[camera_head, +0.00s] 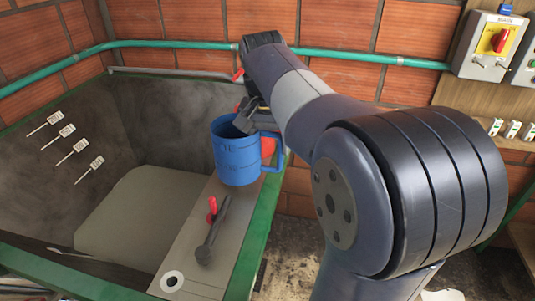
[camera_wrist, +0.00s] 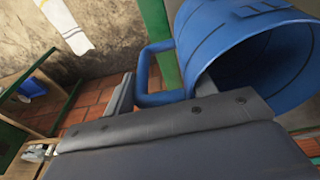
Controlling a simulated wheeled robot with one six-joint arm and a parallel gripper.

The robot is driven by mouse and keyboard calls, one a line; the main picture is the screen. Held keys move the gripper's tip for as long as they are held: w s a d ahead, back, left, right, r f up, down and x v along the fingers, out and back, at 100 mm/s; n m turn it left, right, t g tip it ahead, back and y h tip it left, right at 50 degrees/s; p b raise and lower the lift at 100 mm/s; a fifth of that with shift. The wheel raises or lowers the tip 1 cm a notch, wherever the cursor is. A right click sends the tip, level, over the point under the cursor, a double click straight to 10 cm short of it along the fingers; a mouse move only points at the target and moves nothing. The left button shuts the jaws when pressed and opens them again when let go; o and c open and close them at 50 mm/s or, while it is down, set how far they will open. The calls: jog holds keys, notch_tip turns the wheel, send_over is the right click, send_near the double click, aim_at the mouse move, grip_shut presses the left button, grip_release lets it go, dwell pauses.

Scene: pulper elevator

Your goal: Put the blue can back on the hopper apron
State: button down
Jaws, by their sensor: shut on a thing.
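The blue can (camera_head: 236,158), a mug-like can with a side handle and dark markings, is upright in the head view. It is over the far part of the hopper apron (camera_head: 190,262), a pale ledge along the hopper's right side; I cannot tell whether it touches. My gripper (camera_head: 246,118) reaches down at the can's back rim and is shut on the can. In the wrist view the blue can (camera_wrist: 255,60) fills the upper right, its open mouth visible and its handle at the left; the grey gripper (camera_wrist: 140,108) hides part of it.
A dark lever tool (camera_head: 213,235) and a red handle (camera_head: 212,208) are on the apron in front of the can. The deep hopper (camera_head: 150,215) opens to the left. A green pipe (camera_head: 370,58) runs along the brick wall. A switch box (camera_head: 490,45) hangs at right.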

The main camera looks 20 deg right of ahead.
aim_at(270, 168)
jog(key=shift+f, duration=1.75)
jog(key=c, duration=0.5)
grip_release()
jog(key=r, duration=0.4)
jog(key=s+a+r, duration=0.1)
jog(key=r, duration=0.7)
jog(key=shift+s+a+r, duration=0.1)
jog(key=shift+s+a, duration=0.05)
jog(key=shift+a, duration=0.05)
